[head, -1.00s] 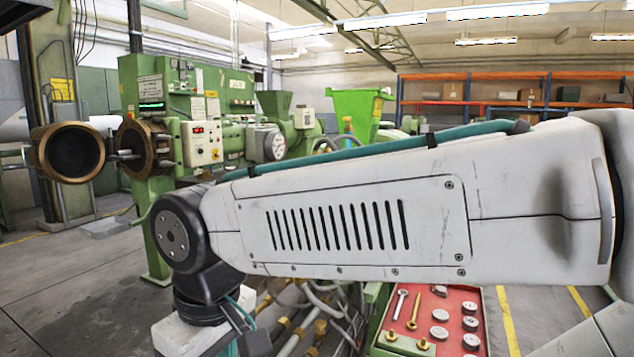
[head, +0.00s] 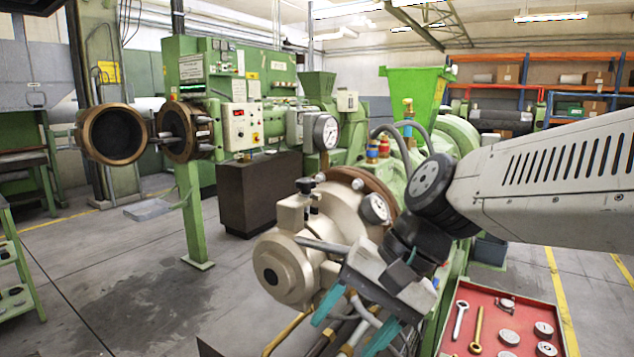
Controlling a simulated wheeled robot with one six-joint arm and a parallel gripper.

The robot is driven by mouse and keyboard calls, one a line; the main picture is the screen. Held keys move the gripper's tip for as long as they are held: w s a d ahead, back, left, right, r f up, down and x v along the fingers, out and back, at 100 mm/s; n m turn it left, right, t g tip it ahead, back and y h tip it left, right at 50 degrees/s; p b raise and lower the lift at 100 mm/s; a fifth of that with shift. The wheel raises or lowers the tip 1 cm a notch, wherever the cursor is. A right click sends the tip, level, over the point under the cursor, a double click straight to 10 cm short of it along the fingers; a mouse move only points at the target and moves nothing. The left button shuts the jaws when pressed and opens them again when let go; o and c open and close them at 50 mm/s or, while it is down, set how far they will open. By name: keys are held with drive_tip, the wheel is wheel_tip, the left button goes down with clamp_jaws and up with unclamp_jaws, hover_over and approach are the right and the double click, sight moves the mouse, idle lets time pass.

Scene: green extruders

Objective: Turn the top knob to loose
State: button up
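A pale metal extruder head (head: 285,270) stands in the middle of the head view. A black knob (head: 305,185) sits on a short stem on top of it.
Pipes run below my gripper. A red tray (head: 487,292) with tools and discs lies at the lower right. The floor at the left is fairly clear.

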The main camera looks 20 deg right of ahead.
sight(315, 184)
drive_tip(key=w+d+r+m+t+y, duration=0.1)
drive_tip(key=w+r+m+t+y, duration=0.1)
drive_tip(key=w+m, duration=0.3)
drive_tip(key=w+d+r+m+t+y, duration=0.1)
drive_tip(key=w+r+m+t, duration=0.2)
drive_tip(key=w+m, duration=0.3)
drive_tip(key=w+d+r+m+t+y, duration=0.1)
drive_tip(key=w+r+m+t+y, duration=0.1)
drive_tip(key=w, duration=0.7)
drive_tip(key=shift+d+r+m+t+y, duration=0.15)
drive_tip(key=shift+r+m+t, duration=0.4)
drive_tip(key=shift+m, duration=0.3)
drive_tip(key=shift+d+r+m+t+y, duration=0.15)
drive_tip(key=shift+r+m+t, duration=0.15)
drive_tip(key=shift+m+t, duration=0.45)
drive_tip(key=w+d+m+t+h, duration=0.1)
drive_tip(key=w+d+m, duration=0.1)
drive_tip(key=m, duration=0.1)
drive_tip(key=w+d+r+m+t, duration=0.1)
drive_tip(key=w+d+m+t, duration=0.1)
drive_tip(key=w+d, duration=0.1)
drive_tip(key=shift+d+r+m+t+h, duration=0.2)
drive_tip(key=shift+m+t+h, duration=0.1)
drive_tip(key=shift+m+h, duration=0.1)
drive_tip(key=shift+w+m, duration=0.3)
drive_tip(key=shift+w, duration=0.05)
drive_tip(key=x, duration=0.7)
drive_tip(key=shift+w+r, duration=0.1)
drive_tip(key=c, duration=1)
